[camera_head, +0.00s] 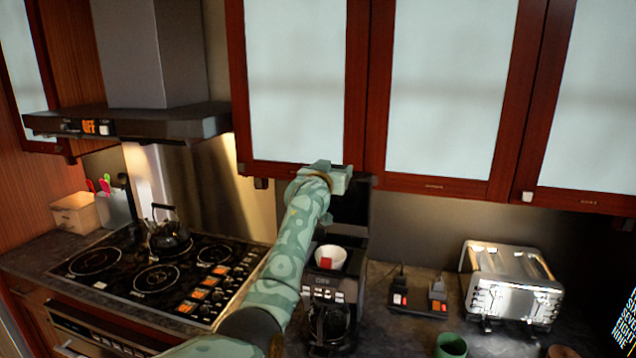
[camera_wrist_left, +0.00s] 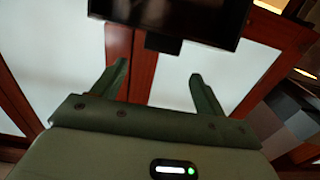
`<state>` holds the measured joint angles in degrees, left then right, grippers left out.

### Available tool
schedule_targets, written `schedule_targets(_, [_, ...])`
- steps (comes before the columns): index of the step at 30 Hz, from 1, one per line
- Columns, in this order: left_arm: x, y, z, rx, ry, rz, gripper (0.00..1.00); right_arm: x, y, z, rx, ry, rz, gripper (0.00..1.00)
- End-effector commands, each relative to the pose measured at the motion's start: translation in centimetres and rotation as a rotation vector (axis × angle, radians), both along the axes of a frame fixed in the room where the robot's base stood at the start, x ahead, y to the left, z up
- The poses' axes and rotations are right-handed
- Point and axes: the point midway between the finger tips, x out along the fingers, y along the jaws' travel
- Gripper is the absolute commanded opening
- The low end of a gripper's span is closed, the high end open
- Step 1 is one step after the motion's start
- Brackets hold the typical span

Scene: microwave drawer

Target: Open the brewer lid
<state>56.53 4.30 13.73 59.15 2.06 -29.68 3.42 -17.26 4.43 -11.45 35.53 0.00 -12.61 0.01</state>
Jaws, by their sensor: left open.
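The black brewer (camera_head: 330,295) stands on the counter right of the stove, with a glass carafe below. Its lid (camera_head: 350,205) appears raised upright at the back, so the white filter basket (camera_head: 330,258) shows from above. My left gripper (camera_head: 342,178) is at the top of the raised lid, just below the upper cabinets. In the left wrist view, the gripper (camera_wrist_left: 159,70) has its fingers spread with nothing between them. A dark panel (camera_wrist_left: 180,15), probably the lid, lies beyond the fingertips. I cannot tell whether they touch. My right gripper is out of view.
Upper cabinets (camera_head: 450,90) hang close above the left gripper. The stove (camera_head: 150,270) with a kettle (camera_head: 168,237) is left of the brewer. A toaster (camera_head: 512,285), a small dark stand (camera_head: 415,300) and a green cup (camera_head: 450,345) are to its right.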

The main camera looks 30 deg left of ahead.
Motion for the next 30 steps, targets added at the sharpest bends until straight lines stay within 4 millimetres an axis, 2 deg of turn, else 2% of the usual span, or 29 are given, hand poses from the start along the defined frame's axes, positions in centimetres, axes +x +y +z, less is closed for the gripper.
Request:
schedule_targets(15, [-9.6, -2.3, 0.1, -0.002, -0.007, 0.001, 0.73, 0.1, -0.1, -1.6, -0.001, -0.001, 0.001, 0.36])
schedule_targets(21, [-11.3, -2.6, 0.3, -0.001, -0.006, 0.001, 0.73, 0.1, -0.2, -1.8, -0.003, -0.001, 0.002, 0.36])
schedule_targets(30, [-11.5, -2.7, 0.3, -0.001, -0.006, 0.002, 0.73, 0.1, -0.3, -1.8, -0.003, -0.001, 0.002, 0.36])
